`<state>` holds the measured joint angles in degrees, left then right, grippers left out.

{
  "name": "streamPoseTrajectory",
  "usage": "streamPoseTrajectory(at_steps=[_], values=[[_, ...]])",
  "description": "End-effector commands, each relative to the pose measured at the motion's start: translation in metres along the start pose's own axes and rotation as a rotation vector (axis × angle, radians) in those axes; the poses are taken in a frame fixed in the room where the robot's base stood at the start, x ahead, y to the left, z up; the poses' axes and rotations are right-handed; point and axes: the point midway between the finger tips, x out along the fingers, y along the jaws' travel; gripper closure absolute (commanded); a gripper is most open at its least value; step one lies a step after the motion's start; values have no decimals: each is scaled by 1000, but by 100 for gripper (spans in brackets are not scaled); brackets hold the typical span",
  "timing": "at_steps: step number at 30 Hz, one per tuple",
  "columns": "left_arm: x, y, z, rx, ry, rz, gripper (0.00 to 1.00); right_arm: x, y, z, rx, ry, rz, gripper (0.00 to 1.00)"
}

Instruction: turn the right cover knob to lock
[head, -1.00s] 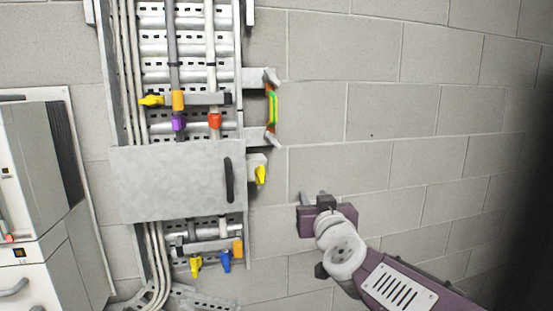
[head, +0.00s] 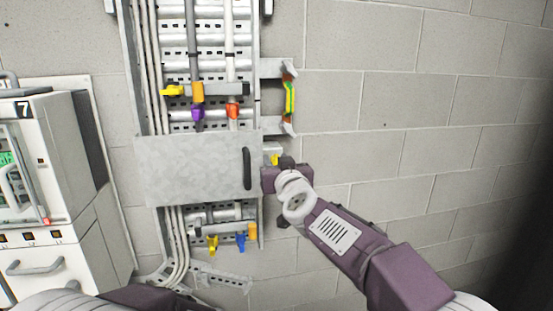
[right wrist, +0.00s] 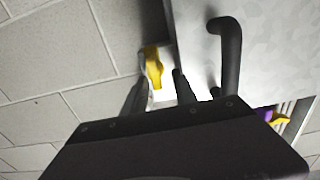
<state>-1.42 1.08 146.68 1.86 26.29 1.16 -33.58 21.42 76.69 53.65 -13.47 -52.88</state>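The right cover knob (head: 275,159) is a small yellow handle on a pale bracket, just right of the grey metal cover (head: 190,170). In the head view my right gripper (head: 271,174) is in front of it and hides its lower part. In the right wrist view the yellow knob (right wrist: 154,68) is upright, ahead of the fingertips and between their lines. The two fingers of the right gripper (right wrist: 161,82) are apart with nothing held. I cannot tell whether either touches the knob. My left gripper is not in view.
The cover's black handle (head: 247,168) is close left of the right gripper. A bracket with a green and orange strip (head: 290,97) juts out above. Several coloured valve handles and pipes are behind and around the cover. A white cabinet (head: 40,190) stands left. The block wall at right is clear.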

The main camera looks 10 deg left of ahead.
Motion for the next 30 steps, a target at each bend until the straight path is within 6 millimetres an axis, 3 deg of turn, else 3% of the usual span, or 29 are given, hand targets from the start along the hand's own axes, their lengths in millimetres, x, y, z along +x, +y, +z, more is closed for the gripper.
streamPoseTrajectory(at_steps=[5, 9, 20, 30], values=[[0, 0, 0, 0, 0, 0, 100, 0, 0, 0, 0, 0, 1, 66], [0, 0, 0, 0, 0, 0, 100, 0, 1, 0, 0, 0, 1, 100], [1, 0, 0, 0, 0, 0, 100, 0, 1, 0, 26, 1, 1, 100], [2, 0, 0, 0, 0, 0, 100, 0, 3, 0, 238, 1, 1, 100]])
